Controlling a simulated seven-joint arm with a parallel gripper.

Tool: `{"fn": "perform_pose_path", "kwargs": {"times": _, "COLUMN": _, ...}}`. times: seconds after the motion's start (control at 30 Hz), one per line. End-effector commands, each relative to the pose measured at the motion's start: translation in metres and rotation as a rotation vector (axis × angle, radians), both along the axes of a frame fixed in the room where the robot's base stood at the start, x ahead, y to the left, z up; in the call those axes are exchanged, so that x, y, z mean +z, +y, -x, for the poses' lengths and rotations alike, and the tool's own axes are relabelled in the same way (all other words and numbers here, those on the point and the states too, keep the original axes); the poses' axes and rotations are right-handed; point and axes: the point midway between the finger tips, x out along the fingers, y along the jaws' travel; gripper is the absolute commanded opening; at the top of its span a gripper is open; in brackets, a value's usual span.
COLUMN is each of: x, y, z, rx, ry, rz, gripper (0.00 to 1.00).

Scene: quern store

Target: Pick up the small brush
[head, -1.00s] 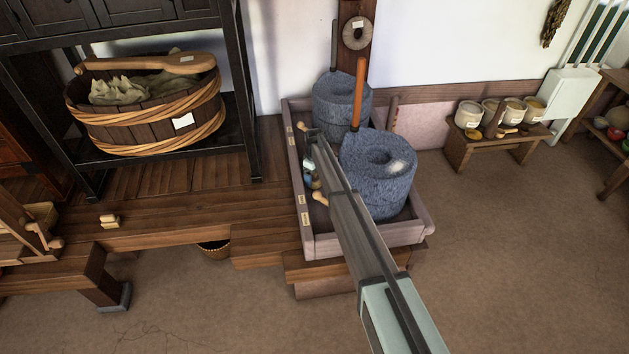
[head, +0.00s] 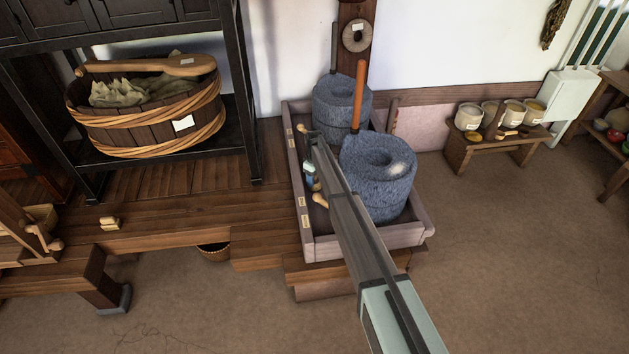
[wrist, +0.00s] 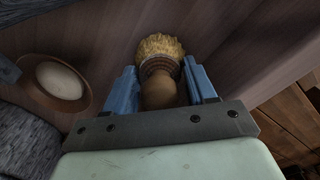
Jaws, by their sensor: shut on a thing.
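The small brush (wrist: 160,52) shows in the wrist view, with pale yellow bristles, a dark bound collar and a rounded brown handle. My gripper (wrist: 161,88) is shut on it, with one blue finger on each side of the handle and collar. The bristles point away from my palm. In the head view my gripper (head: 310,174) is low inside the left part of the wooden tray (head: 392,238). My arm hides much of that spot, and I cannot clearly make out the held brush there. I cannot tell whether it touches the tray floor.
Two stone querns stand in the tray, the front one (head: 378,175) close right of my arm, the other (head: 341,102) behind. An upright wooden handle (head: 358,95) rises between them. A round wooden piece (wrist: 58,82) lies left of the brush. The tray's walls are close by.

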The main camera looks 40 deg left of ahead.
Motion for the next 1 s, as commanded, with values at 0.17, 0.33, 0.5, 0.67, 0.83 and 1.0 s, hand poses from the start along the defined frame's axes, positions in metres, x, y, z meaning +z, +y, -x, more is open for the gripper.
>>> {"fn": "perform_pose_path", "kwargs": {"times": 0.17, "x": 0.007, "y": 0.000, "z": 0.000, "rx": 0.000, "ry": 0.000, "rz": 0.000, "gripper": 0.24}}
{"fn": "perform_pose_path", "kwargs": {"times": 0.33, "x": 0.027, "y": 0.000, "z": 0.000, "rx": 0.000, "ry": -0.001, "rz": -0.002, "gripper": 0.24}}
{"fn": "perform_pose_path", "kwargs": {"times": 0.5, "x": 0.056, "y": 0.000, "z": 0.000, "rx": 0.000, "ry": -0.001, "rz": -0.002, "gripper": 0.24}}
{"fn": "perform_pose_path", "kwargs": {"times": 0.67, "x": 0.083, "y": 0.000, "z": 0.000, "rx": 0.000, "ry": -0.001, "rz": -0.001, "gripper": 0.24}}
{"fn": "perform_pose_path", "kwargs": {"times": 0.83, "x": 0.099, "y": 0.000, "z": 0.000, "rx": 0.000, "ry": 0.000, "rz": 0.000, "gripper": 0.24}}
{"fn": "perform_pose_path", "kwargs": {"times": 1.0, "x": 0.100, "y": 0.000, "z": 0.000, "rx": 0.000, "ry": 0.000, "rz": 0.000, "gripper": 0.24}}
